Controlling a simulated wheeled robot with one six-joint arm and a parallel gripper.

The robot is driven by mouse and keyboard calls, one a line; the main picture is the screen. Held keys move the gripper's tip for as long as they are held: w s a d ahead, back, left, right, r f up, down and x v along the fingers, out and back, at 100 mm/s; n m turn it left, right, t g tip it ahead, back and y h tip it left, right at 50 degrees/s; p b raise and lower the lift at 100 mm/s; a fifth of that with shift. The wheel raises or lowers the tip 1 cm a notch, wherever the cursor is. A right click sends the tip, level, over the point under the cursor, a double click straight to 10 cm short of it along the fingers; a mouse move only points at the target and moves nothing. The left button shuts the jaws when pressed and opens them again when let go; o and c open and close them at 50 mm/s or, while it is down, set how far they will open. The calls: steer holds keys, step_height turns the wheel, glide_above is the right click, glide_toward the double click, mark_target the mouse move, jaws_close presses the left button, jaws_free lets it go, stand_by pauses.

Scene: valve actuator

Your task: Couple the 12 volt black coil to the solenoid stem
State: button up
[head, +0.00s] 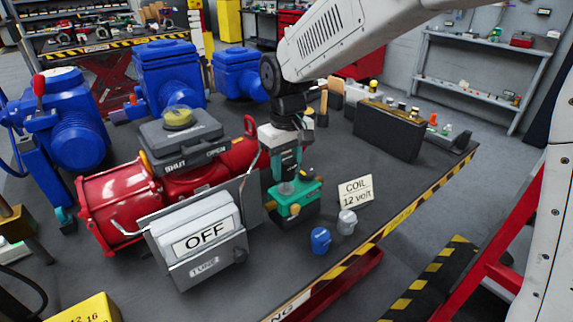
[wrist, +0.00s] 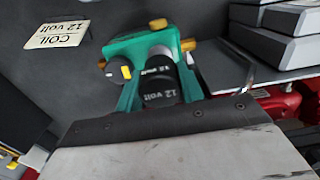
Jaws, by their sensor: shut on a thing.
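My gripper (head: 284,178) points down over the green solenoid valve (head: 295,198) with brass ports. In the wrist view its fingers (wrist: 160,92) are shut on the black coil (wrist: 158,90), which carries 12 volt lettering. The valve (wrist: 140,45) lies just beyond the coil in that view, with a black and yellow knob at its side. In the head view the fingers mostly cover the coil. A small grey part (head: 286,187), perhaps the stem, shows at the valve top. I cannot tell whether the coil is around the stem or above it.
A card (head: 355,191) reads COIL 12 volt. A blue coil (head: 320,240) and a grey coil (head: 347,222) stand in front of it. The red actuator (head: 120,205) and grey OFF box (head: 200,245) are close on the left. A dark box (head: 388,128) stands behind right.

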mark_target(286, 159)
steer(key=shift+f, duration=1.7)
steer(key=o, duration=1.1)
step_height(286, 159, up, 8)
steer(key=shift+f, duration=0.15)
